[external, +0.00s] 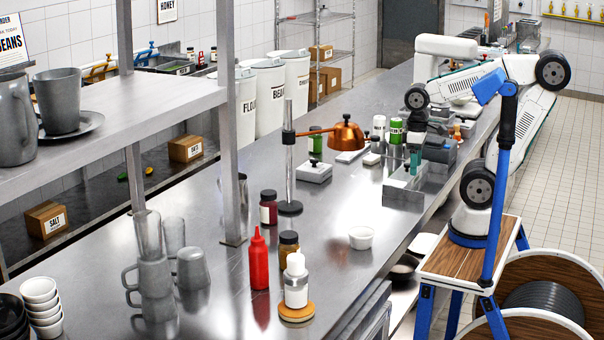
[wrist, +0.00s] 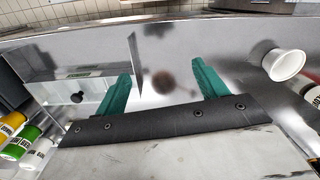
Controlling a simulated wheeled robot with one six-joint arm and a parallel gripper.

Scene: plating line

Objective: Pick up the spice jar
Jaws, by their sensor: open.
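My gripper (external: 412,164) is over the right side of the steel counter, near a metal bin. In the wrist view its two teal fingers (wrist: 161,88) are spread apart with nothing held between them. A jar with a green label and white top (external: 396,131) stands behind my gripper in the external view. A white jar (external: 379,126) stands just left of it. Yellow-labelled (wrist: 11,123) and green-labelled jars (wrist: 20,141) show at the lower left of the wrist view, outside the fingers. I cannot tell which jar is the spice jar; the label text is too small.
A copper lamp (external: 345,136) on a stand is left of my gripper. A white bowl (external: 362,238) sits nearer the front and also shows in the wrist view (wrist: 287,65). A red bottle (external: 259,262) and dark-lidded jars (external: 268,210) stand further left. The middle counter has clear room.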

